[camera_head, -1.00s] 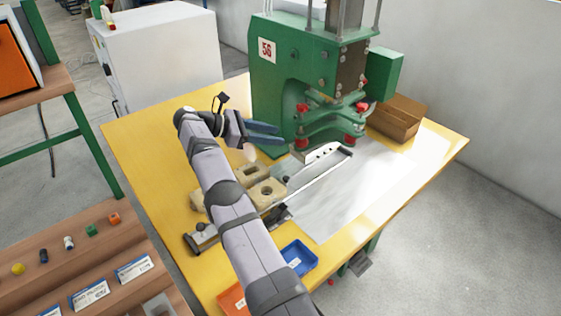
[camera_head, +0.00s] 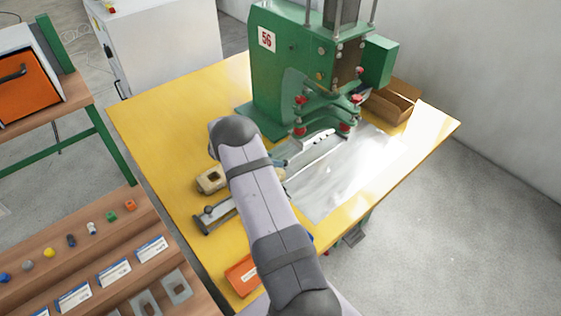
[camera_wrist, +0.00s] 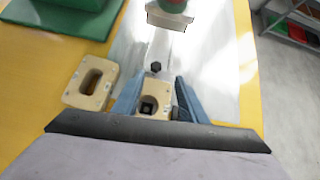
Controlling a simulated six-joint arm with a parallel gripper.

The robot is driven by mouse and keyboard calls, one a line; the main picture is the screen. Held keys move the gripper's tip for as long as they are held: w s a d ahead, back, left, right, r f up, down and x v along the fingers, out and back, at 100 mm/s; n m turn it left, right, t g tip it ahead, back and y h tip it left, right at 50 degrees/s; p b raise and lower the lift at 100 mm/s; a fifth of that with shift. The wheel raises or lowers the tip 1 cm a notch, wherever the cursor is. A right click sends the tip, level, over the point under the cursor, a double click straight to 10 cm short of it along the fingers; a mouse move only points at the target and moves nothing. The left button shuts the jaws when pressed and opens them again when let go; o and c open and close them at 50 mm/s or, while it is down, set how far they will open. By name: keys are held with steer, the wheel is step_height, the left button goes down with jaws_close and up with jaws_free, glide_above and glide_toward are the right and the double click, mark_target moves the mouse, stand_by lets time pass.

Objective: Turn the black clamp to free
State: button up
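My gripper (camera_wrist: 159,84) shows in the wrist view with two blue fingers spread apart. Between and below them is a beige block (camera_wrist: 165,98) with a hole, and a small dark square piece (camera_wrist: 148,106) shows in or over that hole. Nothing is seen gripped. A black knob (camera_wrist: 155,67) stands just beyond the block. I cannot tell surely which dark part is the black clamp, or how it is turned. In the head view my arm hides the clamp area and most of the gripper. The metal rail's near end (camera_head: 214,217) shows left of my arm.
Another beige block (camera_head: 210,180) lies left of the arm; it also shows in the wrist view (camera_wrist: 91,86). The green press (camera_head: 275,65) stands behind, with red-tipped parts. An orange tray (camera_head: 243,276) is at the table's front edge. The yellow table's left side (camera_head: 165,120) is clear.

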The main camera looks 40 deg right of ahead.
steer(key=shift+w+a+f+m, duration=0.1)
steer(key=shift+w+f+m, duration=0.1)
steer(key=shift+w+m, duration=0.1)
steer(key=shift+p+x, duration=1.15)
steer(key=shift+x, duration=2.5)
steer(key=shift+a, duration=0.1)
jaws_close()
